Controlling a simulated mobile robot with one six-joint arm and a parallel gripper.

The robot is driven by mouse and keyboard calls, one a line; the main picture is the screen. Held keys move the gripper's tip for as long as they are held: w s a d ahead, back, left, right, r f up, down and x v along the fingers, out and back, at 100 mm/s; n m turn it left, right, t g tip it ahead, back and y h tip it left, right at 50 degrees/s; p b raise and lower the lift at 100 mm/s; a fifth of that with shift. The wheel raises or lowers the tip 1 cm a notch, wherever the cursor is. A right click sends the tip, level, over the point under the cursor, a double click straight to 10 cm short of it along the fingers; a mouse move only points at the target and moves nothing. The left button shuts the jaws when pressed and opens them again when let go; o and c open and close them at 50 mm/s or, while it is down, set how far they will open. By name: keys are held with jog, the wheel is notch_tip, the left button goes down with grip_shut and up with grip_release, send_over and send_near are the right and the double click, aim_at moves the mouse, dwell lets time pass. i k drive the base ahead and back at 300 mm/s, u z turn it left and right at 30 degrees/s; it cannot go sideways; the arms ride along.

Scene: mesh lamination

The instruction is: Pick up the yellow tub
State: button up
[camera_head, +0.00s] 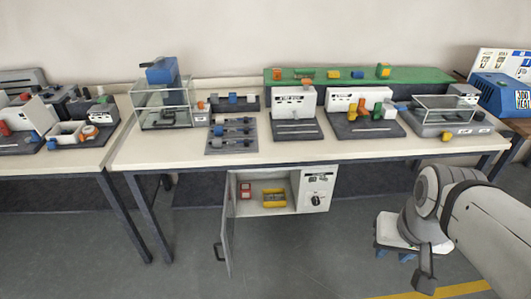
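A yellow tub (274,197) sits inside the open white cabinet (312,196) under the middle bench. Its inside looks darker, and I cannot tell what it holds. A small red item (245,190) stands to its left in the cabinet. My gripper (408,262) hangs at the lower right, in front of the bench, well to the right of the cabinet and apart from the tub. Its fingers are too small and partly hidden to tell whether they are open or shut. No object is clearly seen in it.
The cabinet door (228,225) is swung open toward the front left. The bench top (170,152) carries several machines, with a green shelf (440,75) along its back. A bench leg (138,218) stands left of the cabinet. The grey floor (290,260) in front is clear.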

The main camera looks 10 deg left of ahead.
aim_at(277, 197)
jog(key=u, duration=1.55)
jog(key=i, duration=0.95)
